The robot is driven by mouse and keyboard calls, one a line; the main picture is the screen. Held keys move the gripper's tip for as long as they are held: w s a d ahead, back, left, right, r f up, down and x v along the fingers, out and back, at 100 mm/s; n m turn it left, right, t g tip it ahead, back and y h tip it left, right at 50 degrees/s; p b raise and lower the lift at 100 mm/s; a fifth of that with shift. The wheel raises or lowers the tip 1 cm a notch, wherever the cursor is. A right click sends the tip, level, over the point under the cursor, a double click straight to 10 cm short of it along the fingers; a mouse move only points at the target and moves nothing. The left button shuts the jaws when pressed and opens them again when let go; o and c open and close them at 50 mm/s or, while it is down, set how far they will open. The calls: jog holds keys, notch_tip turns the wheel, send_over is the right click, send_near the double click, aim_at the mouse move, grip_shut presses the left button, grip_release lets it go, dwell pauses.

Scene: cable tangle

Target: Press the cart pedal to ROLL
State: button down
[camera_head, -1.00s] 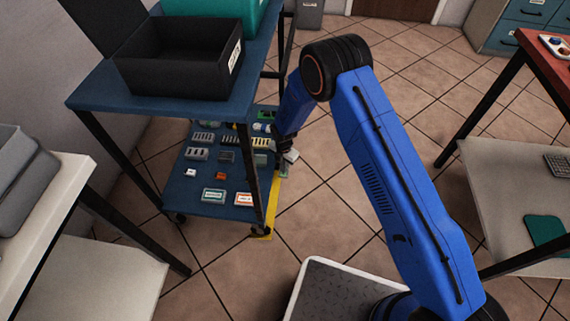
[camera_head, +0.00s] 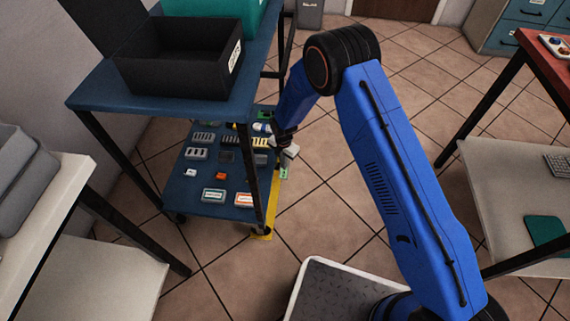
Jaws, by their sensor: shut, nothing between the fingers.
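The blue cart (camera_head: 165,94) stands left of centre, with a lower shelf (camera_head: 180,200) close to the floor. A yellow strip (camera_head: 270,217) runs along the floor at the cart's right side. A small green piece (camera_head: 284,173) shows at its far part, by the cart's edge; I cannot read any marking on it. My gripper (camera_head: 288,162) is shut and empty, pointing down beside the lower shelf, close to the green piece. I cannot tell whether it touches it. The fingertips are small and partly hidden in this view.
A black open box (camera_head: 178,75) and a teal bin (camera_head: 235,14) sit on the cart's top. Several small parts and labelled trays lie on its lower shelf. A white table (camera_head: 50,190) is at the left, a red-topped table (camera_head: 545,50) at the right. Tiled floor between is clear.

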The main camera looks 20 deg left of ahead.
jog(key=shift+r, duration=1.65)
jog(key=w+d+r+m, duration=0.3)
jog(key=d+r, duration=0.3)
jog(key=r, duration=0.5)
jog(key=w+d+r+m, duration=0.35)
jog(key=d+r, duration=0.25)
jog(key=r, duration=0.5)
jog(key=s+d+r+m+t+y, duration=0.15)
jog(key=d+r+m, duration=0.25)
jog(key=d+r, duration=0.5)
jog(key=s+d+r+m+t+h, duration=0.1)
jog(key=s+d+r+m, duration=0.25)
jog(key=d+r, duration=0.55)
jog(key=s+d+r+m, duration=0.5)
jog(key=s+d+r, duration=0.1)
jog(key=s+d, duration=0.15)
jog(key=s+d+r+m, duration=0.5)
jog(key=s+d+r, duration=0.1)
jog(key=d, duration=0.3)
jog(key=s+d+m+t, duration=0.1)
jog(key=s+d+m, duration=0.3)
jog(key=s, duration=0.4)
jog(key=s+d+m+t, duration=0.1)
jog(key=s+d+m, duration=0.3)
jog(key=s, duration=0.5)
jog(key=shift+d+r+m, duration=0.2)
jog(key=shift+d+m, duration=0.1)
jog(key=shift+d, duration=0.25)
